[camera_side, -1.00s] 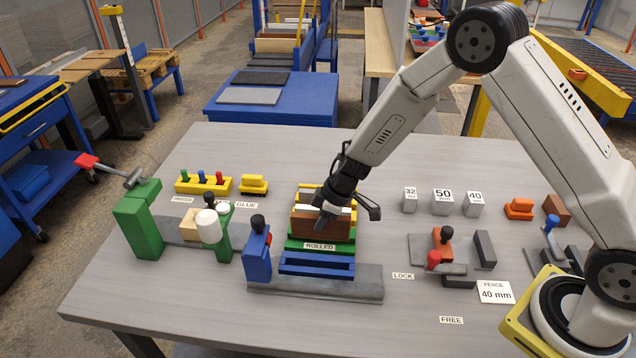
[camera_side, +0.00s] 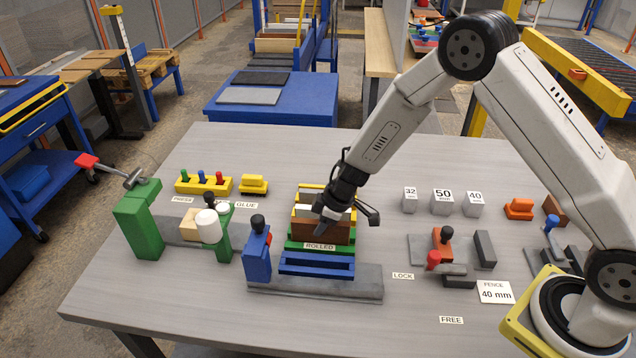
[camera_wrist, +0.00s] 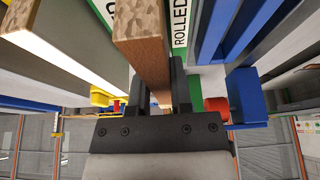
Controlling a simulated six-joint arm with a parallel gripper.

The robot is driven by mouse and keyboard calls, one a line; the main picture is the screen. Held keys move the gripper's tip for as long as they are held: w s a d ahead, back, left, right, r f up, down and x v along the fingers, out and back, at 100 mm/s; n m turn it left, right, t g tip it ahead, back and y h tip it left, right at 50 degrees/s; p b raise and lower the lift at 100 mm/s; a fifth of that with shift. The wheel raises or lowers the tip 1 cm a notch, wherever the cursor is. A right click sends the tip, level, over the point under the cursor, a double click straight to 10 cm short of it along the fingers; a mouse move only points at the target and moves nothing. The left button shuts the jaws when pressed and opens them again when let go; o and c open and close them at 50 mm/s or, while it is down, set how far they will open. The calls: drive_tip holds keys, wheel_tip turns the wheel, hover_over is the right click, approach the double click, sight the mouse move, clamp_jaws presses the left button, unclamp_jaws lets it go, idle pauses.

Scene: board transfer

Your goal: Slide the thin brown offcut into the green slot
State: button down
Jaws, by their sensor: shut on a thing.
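The brown offcut (camera_side: 322,232) is a thin upright board, held near its middle by my gripper (camera_side: 327,218), which is shut on it. In the wrist view the offcut (camera_wrist: 146,50) stands edge-on with a speckled end, between the two dark fingers of my gripper (camera_wrist: 160,80). The offcut's lower edge is at or just over the green rim. I cannot tell how deep it sits, because the front wall and label hide that.
A pale board (camera_side: 307,211) stands close behind the offcut, by the yellow slot (camera_side: 311,187). An empty-looking blue slot (camera_side: 316,263) lies in front. A blue upright block with a dark knob (camera_side: 257,250) stands close at the left.

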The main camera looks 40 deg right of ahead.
drive_tip(key=shift+f, duration=0.65)
drive_tip(key=shift+c, duration=2.2)
unclamp_jaws()
drive_tip(key=shift+r, duration=0.15)
drive_tip(key=shift+v, duration=3.8)
